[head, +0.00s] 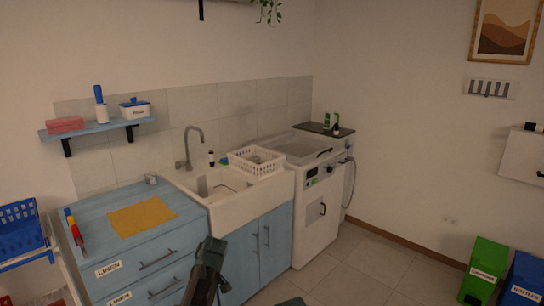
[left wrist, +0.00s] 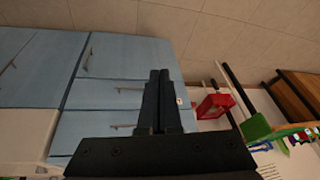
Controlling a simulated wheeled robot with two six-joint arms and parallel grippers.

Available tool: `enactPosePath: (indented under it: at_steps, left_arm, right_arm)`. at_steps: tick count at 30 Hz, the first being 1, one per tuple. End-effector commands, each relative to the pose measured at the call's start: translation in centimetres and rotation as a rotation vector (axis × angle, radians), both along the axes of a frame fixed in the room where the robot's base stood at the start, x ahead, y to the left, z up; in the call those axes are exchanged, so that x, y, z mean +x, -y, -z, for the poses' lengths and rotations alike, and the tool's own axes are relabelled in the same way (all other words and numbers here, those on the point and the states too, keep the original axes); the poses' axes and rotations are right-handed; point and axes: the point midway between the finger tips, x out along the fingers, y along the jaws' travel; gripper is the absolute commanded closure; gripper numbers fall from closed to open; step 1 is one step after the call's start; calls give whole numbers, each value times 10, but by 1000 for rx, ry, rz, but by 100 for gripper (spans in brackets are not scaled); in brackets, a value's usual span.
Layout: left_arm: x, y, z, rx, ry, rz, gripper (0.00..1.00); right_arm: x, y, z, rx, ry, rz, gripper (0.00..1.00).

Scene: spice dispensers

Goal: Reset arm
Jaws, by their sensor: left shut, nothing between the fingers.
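My left gripper (left wrist: 160,75) shows in the left wrist view with its two dark fingers together and nothing between them. Blue cabinet fronts with metal handles (left wrist: 130,90) lie beyond the fingers, apart from them. In the head view a dark part of my arm (head: 206,270) rises at the bottom centre, in front of the blue drawers. I cannot make out fingertips on it there. My right gripper is in neither view. No spice dispenser can be clearly made out.
A yellow cloth (head: 142,217) lies on the blue counter, left of the white sink (head: 236,210). A green bin (head: 483,270) and a blue bin (head: 523,280) stand at right. The floor (head: 365,268) between is clear.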

Motion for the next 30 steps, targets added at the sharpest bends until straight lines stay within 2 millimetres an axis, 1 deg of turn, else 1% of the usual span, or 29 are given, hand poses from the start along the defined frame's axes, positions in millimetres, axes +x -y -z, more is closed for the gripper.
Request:
enactPosePath:
  at_steps: [1, 2, 3, 5, 6, 9, 12, 15, 18, 30]
  left_arm:
    - [-36, 32, -4, -20, -57, 151, 100]
    - [-51, 48, -4, -33, -93, 242, 100]
    - [-71, 68, -5, -48, -138, 367, 100]
    - [-102, 96, -6, -72, -201, 551, 100]
    - [-122, 112, -7, -86, -239, 670, 100]
    - [-167, 144, -9, -119, -320, 937, 100]
    - [-200, 165, -11, -143, -375, 1141, 100]
    - [-221, 177, -12, -158, -408, 1278, 100]
    - [-231, 182, -12, -166, -424, 1348, 100]
    - [-232, 184, -12, -169, -430, 1370, 100]
  right_arm:
    - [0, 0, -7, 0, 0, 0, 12]
    - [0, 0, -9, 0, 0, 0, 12]
    - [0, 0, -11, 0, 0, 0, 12]
    - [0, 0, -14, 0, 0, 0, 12]
    - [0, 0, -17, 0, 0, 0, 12]
    - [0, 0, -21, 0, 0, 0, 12]
    - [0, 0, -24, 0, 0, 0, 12]
    - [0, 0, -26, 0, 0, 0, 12]
    - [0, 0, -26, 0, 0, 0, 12]
    - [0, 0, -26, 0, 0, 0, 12]
